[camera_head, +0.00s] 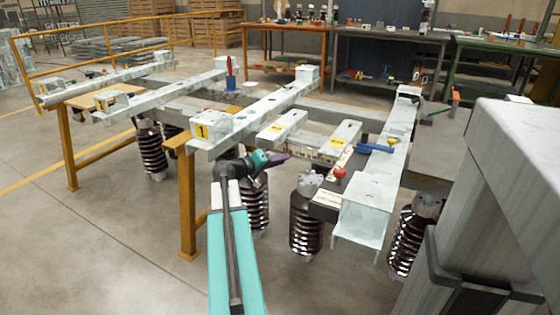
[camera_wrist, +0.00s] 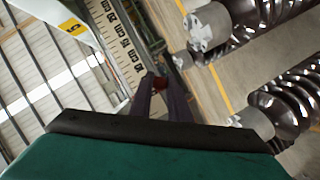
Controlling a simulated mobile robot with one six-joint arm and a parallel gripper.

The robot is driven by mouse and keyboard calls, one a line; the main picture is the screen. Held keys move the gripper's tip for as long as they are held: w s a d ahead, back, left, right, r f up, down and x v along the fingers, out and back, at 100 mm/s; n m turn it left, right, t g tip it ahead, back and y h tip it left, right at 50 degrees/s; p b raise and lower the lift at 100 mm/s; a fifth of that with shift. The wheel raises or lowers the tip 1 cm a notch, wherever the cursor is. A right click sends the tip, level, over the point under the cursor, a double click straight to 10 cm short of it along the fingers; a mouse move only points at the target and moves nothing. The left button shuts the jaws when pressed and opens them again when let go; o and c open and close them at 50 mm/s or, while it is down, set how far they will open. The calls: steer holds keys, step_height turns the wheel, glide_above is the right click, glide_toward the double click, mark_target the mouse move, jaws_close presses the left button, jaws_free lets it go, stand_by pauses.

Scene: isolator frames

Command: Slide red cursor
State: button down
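The red cursor (camera_head: 340,173) shows in the head view as a small red knob near the black and white end of a slide beside a pale beam. In the wrist view the red cursor (camera_wrist: 160,84) appears dark red, at the end of a numbered ruler scale (camera_wrist: 122,40). My gripper (camera_head: 287,156) is left of the cursor in the head view, apparently apart from it. In the wrist view the two dark fingers of my gripper (camera_wrist: 160,80) stand apart with a gap, and the cursor shows between and beyond their tips. The fingers partly hide it.
Pale beams (camera_head: 275,112) on an orange trestle (camera_head: 187,205) surround the slide. Ribbed dark insulators (camera_head: 306,225) hang below, close to my gripper. A blue-handled tool (camera_head: 365,147) lies behind the cursor. A large pale block (camera_head: 520,150) stands at the right. Floor at the front left is clear.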

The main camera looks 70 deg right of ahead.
steer(key=shift+s, duration=0.2)
stand_by(0.3)
steer(key=c, duration=1.7)
jaws_free()
steer(key=shift+o, duration=0.2)
steer(key=shift+a, duration=0.1)
steer(key=p+v, duration=0.2)
steer(key=v, duration=1.1)
steer(key=shift+w+a, duration=0.2)
steer(key=shift+a, duration=0.1)
steer(key=shift+r, duration=0.1)
